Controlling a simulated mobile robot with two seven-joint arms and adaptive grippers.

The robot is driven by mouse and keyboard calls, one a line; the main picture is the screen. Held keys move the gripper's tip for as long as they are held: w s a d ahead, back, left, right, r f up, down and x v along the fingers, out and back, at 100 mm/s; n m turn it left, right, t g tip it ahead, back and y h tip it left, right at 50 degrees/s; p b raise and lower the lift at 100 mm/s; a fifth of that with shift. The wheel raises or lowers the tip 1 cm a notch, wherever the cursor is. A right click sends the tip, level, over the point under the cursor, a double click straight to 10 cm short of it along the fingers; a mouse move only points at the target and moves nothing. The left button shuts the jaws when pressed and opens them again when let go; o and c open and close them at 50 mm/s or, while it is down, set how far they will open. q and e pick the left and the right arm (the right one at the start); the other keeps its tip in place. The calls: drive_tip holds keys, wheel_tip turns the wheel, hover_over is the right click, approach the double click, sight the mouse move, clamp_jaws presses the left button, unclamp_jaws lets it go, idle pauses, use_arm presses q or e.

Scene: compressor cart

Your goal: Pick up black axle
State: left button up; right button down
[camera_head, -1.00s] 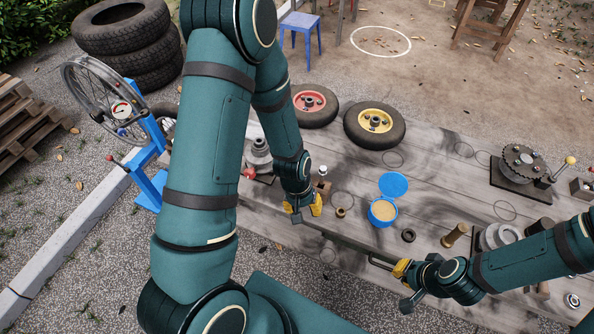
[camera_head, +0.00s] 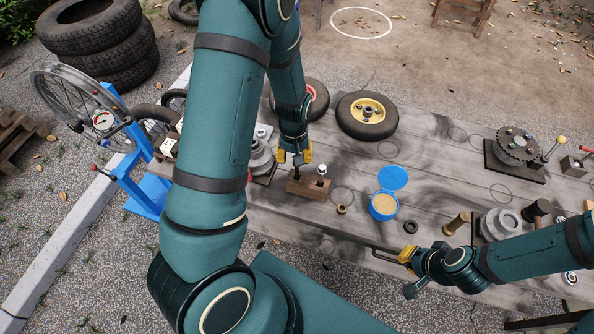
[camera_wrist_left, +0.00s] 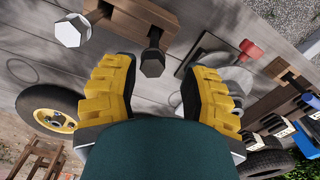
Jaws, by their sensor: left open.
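The black axle (camera_head: 297,173) stands upright in a small wooden block (camera_head: 313,190) on the workbench. A silver-headed axle (camera_head: 322,170) stands beside it in the same block. In the left wrist view the black axle's hex head (camera_wrist_left: 152,63) lies between and beyond my fingertips, and the silver hex head (camera_wrist_left: 72,31) is to its left. My left gripper (camera_head: 294,156) is open, right at the black axle's top in the head view; it also shows in the left wrist view (camera_wrist_left: 158,85), with nothing between its fingers. My right gripper (camera_head: 406,256) is at the bench's front edge by a dark handle; its jaws are unclear.
A blue tin (camera_head: 383,207) with its lid, a brass nut (camera_head: 341,209) and a black ring (camera_head: 410,227) lie right of the block. A yellow-hubbed wheel (camera_head: 367,115) lies behind. A grey stepped part (camera_head: 262,158) stands close on the left.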

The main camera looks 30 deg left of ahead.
sight(297, 168)
use_arm(q)
drive_tip(key=shift+d+f, duration=0.2)
drive_tip(key=shift+f, duration=1.15)
drive_tip(key=shift+d+f, duration=0.2)
drive_tip(key=shift+f, duration=1.15)
clamp_jaws()
